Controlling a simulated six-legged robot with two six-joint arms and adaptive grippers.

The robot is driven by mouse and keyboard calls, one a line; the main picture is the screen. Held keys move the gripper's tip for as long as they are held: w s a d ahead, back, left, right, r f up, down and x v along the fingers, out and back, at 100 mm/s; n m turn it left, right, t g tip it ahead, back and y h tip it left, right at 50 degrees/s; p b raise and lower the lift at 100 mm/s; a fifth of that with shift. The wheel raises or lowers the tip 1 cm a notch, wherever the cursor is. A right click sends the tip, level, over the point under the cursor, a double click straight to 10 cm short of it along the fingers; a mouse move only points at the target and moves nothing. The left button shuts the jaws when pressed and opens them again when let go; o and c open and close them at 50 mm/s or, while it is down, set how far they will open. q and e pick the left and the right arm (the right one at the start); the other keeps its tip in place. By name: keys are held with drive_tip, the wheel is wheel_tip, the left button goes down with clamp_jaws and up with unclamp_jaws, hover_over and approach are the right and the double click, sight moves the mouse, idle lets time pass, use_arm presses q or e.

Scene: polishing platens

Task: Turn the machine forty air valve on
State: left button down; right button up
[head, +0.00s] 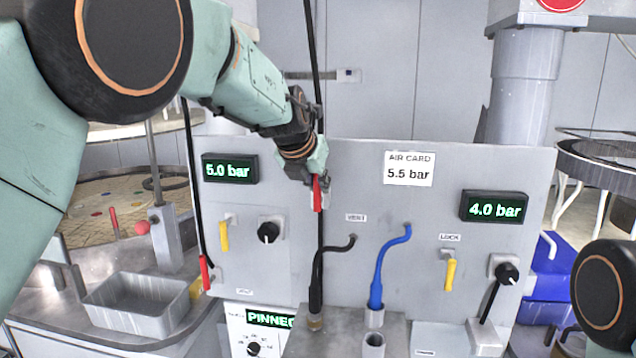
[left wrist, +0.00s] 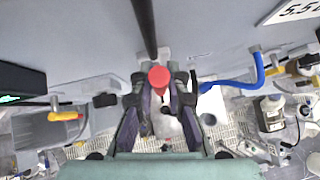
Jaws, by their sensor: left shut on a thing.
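My left gripper (head: 316,178) is shut on a red valve handle (head: 317,194) at the upper middle of the grey panel (head: 345,265). The handle hangs down along a black vertical hose. In the left wrist view the red handle's round end (left wrist: 159,77) shows between my left fingers (left wrist: 160,98). A second red handle (head: 205,273) points up along another black hose at the panel's left side. The labels do not show which machine either handle belongs to. My right gripper is not in view.
The panel carries a 5.0 bar display (head: 230,169), a 4.0 bar display (head: 494,207) and an air card (head: 409,169) reading 5.5 bar. Yellow levers (head: 224,235), black knobs (head: 268,232) and a blue hose (head: 379,275) are nearby. A grey bin (head: 140,305) stands at left.

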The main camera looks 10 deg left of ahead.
use_arm(q)
drive_tip(key=shift+f, duration=0.2)
drive_tip(key=c, duration=1.7)
unclamp_jaws()
drive_tip(key=o, duration=0.4)
drive_tip(key=shift+r, duration=0.15)
drive_tip(key=v, duration=1.2)
